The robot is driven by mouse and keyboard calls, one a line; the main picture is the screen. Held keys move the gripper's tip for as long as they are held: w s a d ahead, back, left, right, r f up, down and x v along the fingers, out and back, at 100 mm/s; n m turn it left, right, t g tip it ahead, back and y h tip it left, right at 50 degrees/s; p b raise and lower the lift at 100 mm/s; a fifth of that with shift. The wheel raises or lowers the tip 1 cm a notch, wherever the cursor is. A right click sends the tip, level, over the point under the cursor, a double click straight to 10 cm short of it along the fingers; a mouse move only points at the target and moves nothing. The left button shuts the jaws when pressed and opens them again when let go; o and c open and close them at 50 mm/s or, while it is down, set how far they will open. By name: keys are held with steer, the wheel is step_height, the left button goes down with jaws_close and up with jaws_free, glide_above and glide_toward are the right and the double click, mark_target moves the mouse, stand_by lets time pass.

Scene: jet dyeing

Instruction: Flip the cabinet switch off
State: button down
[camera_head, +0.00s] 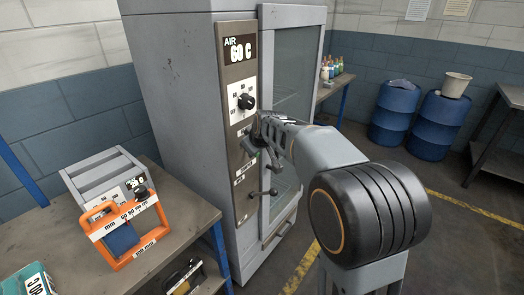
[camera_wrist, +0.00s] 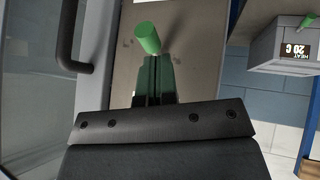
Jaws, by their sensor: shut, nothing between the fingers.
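The grey cabinet (camera_head: 180,110) stands in the middle with a brown control panel (camera_head: 238,75) on its front. The panel has an "AIR 60 C" display (camera_head: 240,50) and a black dial knob (camera_head: 246,101). In the wrist view a green cylindrical switch lever (camera_wrist: 147,38) sticks out from the panel. My gripper (camera_head: 254,146) is at the panel below the dial and hides the switch area in the head view. In the wrist view my gripper (camera_wrist: 154,68) is shut and empty, its tips just beside the green lever; I cannot tell whether they touch.
A glazed cabinet door (camera_head: 296,70) is right of the panel; its black handle (camera_wrist: 84,58) shows in the wrist view. A bench (camera_head: 190,206) at the left holds an orange-framed device (camera_head: 150,240). Blue barrels (camera_head: 394,110) stand at the back right.

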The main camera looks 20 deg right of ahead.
steer(key=shift+d+r+p, duration=0.15)
steer(key=shift+r+p, duration=0.4)
steer(key=shift+r, duration=0.3)
